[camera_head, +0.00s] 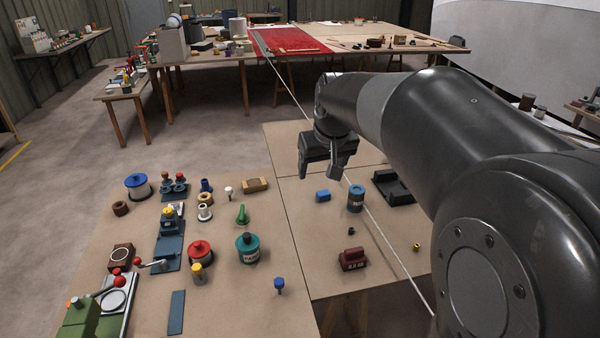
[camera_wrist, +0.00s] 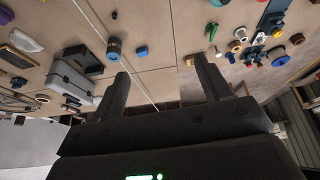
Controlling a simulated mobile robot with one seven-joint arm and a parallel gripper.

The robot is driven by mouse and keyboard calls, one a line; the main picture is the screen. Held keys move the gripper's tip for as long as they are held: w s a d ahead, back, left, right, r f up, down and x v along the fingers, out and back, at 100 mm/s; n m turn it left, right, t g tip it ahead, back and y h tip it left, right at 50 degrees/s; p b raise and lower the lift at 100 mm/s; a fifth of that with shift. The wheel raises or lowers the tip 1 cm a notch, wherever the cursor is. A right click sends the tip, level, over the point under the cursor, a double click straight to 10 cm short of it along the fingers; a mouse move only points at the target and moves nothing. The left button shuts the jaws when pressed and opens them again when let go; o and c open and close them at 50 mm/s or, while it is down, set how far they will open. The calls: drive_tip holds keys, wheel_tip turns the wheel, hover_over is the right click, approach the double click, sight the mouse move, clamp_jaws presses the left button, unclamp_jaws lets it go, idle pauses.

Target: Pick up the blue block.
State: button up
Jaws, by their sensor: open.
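The blue block (camera_head: 322,195) is small and lies on the near worktable, just right of the seam between its boards. It also shows in the wrist view (camera_wrist: 142,51), between the line of my two fingers but beyond them, nearer the left one. My gripper (camera_head: 323,170) is above the table, above and behind the block in the head view. In the wrist view my gripper (camera_wrist: 160,66) has its fingers wide apart with nothing between them. It does not touch the block.
A blue-grey can (camera_head: 355,198) stands close right of the block, with a black tray (camera_head: 393,186) beyond. A dark red block-like piece (camera_head: 353,259) lies nearer. A white cord (camera_head: 385,235) runs across the table. A green cone (camera_head: 242,215) and a wooden block (camera_head: 255,185) stand left.

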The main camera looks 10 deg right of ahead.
drive_tip(key=w+d+f, duration=0.3)
drive_tip(key=w, duration=0.6)
drive_tip(key=g, duration=0.1)
hover_over(324, 193)
drive_tip(key=s, duration=0.2)
drive_tip(key=shift+n, duration=0.4)
drive_tip(key=f, duration=2.6)
drive_tip(key=shift+d+f, duration=0.3)
drive_tip(key=shift+d, duration=0.1)
drive_tip(key=shift+a+x, duration=0.2)
drive_tip(key=shift+x, duration=1.2)
drive_tip(key=shift+a+x, duration=0.2)
drive_tip(key=shift+x, duration=1.25)
drive_tip(key=shift+w, duration=0.1)
drive_tip(key=shift+c, duration=0.4)
drive_tip(key=shift+r, duration=0.1)
drive_tip(key=c, duration=1)
